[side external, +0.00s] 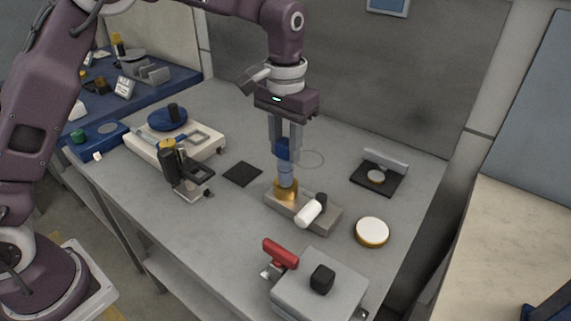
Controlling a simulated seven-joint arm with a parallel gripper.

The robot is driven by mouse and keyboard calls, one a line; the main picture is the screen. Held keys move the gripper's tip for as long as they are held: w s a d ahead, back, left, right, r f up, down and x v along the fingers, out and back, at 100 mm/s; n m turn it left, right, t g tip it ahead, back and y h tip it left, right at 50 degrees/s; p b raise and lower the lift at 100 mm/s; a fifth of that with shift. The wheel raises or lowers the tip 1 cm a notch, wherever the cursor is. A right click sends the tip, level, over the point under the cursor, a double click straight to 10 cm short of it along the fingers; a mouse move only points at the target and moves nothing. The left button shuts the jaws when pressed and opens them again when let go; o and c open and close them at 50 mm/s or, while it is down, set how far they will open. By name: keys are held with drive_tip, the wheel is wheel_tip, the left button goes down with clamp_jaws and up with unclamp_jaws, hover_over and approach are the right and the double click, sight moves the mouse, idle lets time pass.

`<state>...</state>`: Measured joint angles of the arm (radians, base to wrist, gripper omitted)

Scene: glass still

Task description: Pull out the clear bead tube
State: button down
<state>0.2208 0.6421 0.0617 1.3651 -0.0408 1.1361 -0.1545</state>
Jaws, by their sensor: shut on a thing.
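The clear bead tube (286,174) stands upright with a pale blue see-through body and a darker blue top (283,150). My gripper (286,153) points straight down and is shut on the tube's blue top. The tube's lower end meets a brass collar (286,190) on the left end of a grey-beige block (325,221). I cannot tell how deep the tube sits in the collar. The beads are too small to make out.
A white cylinder (308,214) and black knob are on the block. A white round lid (372,232) lies right. A red-handled piece (280,253) and grey box (318,290) are in front. A microscope-like stand (182,171) is left; a dark square (242,173) lies between.

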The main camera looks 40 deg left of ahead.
drive_tip(key=shift+r, duration=3.75)
